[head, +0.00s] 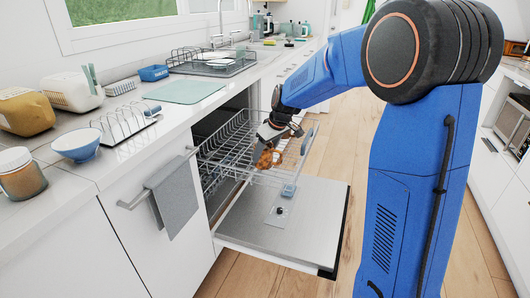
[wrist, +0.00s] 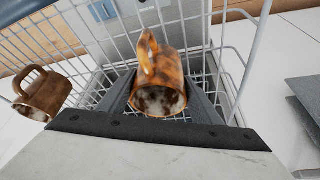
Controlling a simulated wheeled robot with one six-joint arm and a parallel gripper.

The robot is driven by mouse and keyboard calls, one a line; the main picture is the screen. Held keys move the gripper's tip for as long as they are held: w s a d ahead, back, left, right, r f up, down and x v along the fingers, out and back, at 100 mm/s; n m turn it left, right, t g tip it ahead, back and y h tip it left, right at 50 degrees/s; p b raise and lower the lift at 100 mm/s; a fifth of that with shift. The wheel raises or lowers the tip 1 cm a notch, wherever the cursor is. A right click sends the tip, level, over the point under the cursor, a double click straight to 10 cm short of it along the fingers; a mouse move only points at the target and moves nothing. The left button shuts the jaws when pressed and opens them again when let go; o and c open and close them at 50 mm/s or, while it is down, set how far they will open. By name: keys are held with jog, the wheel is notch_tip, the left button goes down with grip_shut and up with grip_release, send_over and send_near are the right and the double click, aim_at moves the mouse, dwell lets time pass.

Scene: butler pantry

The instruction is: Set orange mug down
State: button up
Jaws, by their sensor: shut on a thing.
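The orange-brown glazed mug (wrist: 172,70) is between the two dark fingers of my gripper (wrist: 160,88) in the wrist view. Its handle points up in that picture and its pale speckled opening faces the camera. My gripper is shut on it. In the head view the mug (head: 266,159) shows below my gripper (head: 269,146), at the wire rack (head: 232,150) of the open dishwasher. I cannot tell whether the mug touches the wires. A second brown mug (wrist: 42,97) sits at the left in the wrist view, apart from the held one.
The dishwasher door (head: 300,215) is folded down below the rack. A grey towel (head: 177,196) hangs at its left. The counter holds a plate rack (head: 125,122), a blue bowl (head: 77,145), a green mat (head: 186,92) and a dish drainer (head: 212,62). Wooden floor lies right of the door.

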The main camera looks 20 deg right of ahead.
jog(key=o, duration=1.3)
jog(key=shift+f, duration=0.1)
jog(key=v, duration=1.1)
jog(key=s+r+m, duration=0.1)
jog(key=s+r, duration=0.2)
jog(key=s, duration=0.7)
jog(key=s+d+f+m, duration=0.1)
jog(key=s+f, duration=0.1)
jog(key=s, duration=0.7)
jog(key=s+d+f+m+h, duration=0.1)
jog(key=s+d+f+m, duration=0.1)
jog(key=s, duration=0.8)
jog(key=s+d+f+m+h, duration=0.1)
jog(key=s+f+m, duration=0.1)
jog(key=s, duration=0.8)
jog(key=shift+s+d+f+t, duration=0.1)
jog(key=shift+f+t, duration=0.1)
jog(key=shift+f, duration=0.15)
jog(key=shift+s+d+f+t, duration=0.15)
jog(key=shift+f+t, duration=0.05)
jog(key=shift+f, duration=0.15)
